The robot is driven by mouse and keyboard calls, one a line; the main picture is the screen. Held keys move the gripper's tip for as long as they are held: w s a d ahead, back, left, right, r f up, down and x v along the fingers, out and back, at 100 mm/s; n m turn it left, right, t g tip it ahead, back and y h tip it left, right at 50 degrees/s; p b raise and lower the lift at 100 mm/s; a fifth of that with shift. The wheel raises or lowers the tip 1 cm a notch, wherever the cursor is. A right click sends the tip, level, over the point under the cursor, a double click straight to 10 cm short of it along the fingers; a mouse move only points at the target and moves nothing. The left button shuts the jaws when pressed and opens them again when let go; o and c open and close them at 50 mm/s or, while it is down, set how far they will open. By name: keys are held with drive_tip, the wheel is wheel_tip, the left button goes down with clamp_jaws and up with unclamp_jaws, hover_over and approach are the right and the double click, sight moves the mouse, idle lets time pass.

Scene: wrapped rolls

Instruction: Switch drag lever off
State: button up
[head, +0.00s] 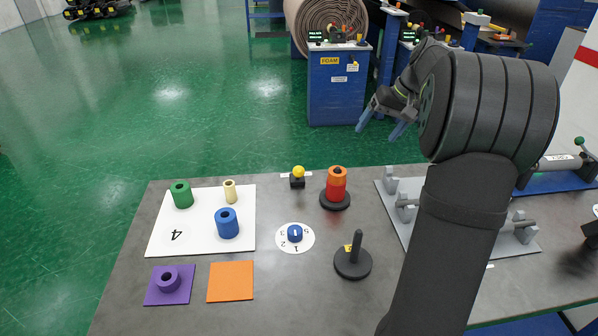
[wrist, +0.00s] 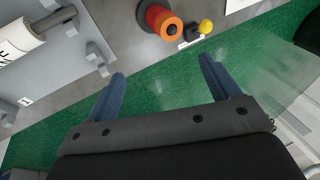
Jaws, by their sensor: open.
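A lever with a yellow ball knob (head: 298,172) stands on a small black base at the table's far edge. It also shows in the wrist view (wrist: 206,26). Another lever with a green ball knob (head: 579,142) stands at the right, by a roll holder; no label shows which is the drag lever. My gripper (head: 382,125) is open and empty, raised beyond the table's far edge, apart from both knobs. In the wrist view its two blue fingers (wrist: 163,72) are spread, with green floor between them.
A post with red and orange rings (head: 337,185) stands right of the yellow knob. A numbered dial (head: 295,234), an empty post (head: 353,261) and a white board (head: 203,244) with several cylinders are on the grey table. My arm hides part of a grey roll rack (head: 390,188).

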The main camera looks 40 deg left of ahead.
drive_tip(key=shift+s+a+f, duration=0.15)
drive_tip(key=shift+s+f, duration=0.05)
drive_tip(key=shift+f, duration=0.05)
drive_tip(key=c, duration=0.3)
drive_tip(key=s+f+n, duration=0.1)
drive_tip(key=n, duration=0.1)
drive_tip(key=a+f+n+t+h, duration=0.1)
drive_tip(key=f+n, duration=0.1)
drive_tip(key=s+a+f+n+t, duration=0.1)
drive_tip(key=f+n, duration=0.1)
drive_tip(key=n, duration=0.1)
drive_tip(key=shift+s+a+h, duration=0.2)
drive_tip(key=shift+s+h, duration=0.1)
drive_tip(key=shift+h, duration=0.1)
clamp_jaws()
drive_tip(key=s+a+f+n+t+y, duration=0.1)
drive_tip(key=s+a+f+n, duration=0.3)
drive_tip(key=s+n, duration=0.4)
drive_tip(key=s+a+f+n+t+y, duration=0.1)
drive_tip(key=s+a+f+n+t, duration=0.3)
drive_tip(key=n, duration=1.5)
drive_tip(key=shift+s+a+y, duration=0.4)
drive_tip(key=shift+s+a, duration=0.05)
drive_tip(key=shift+s, duration=1.4)
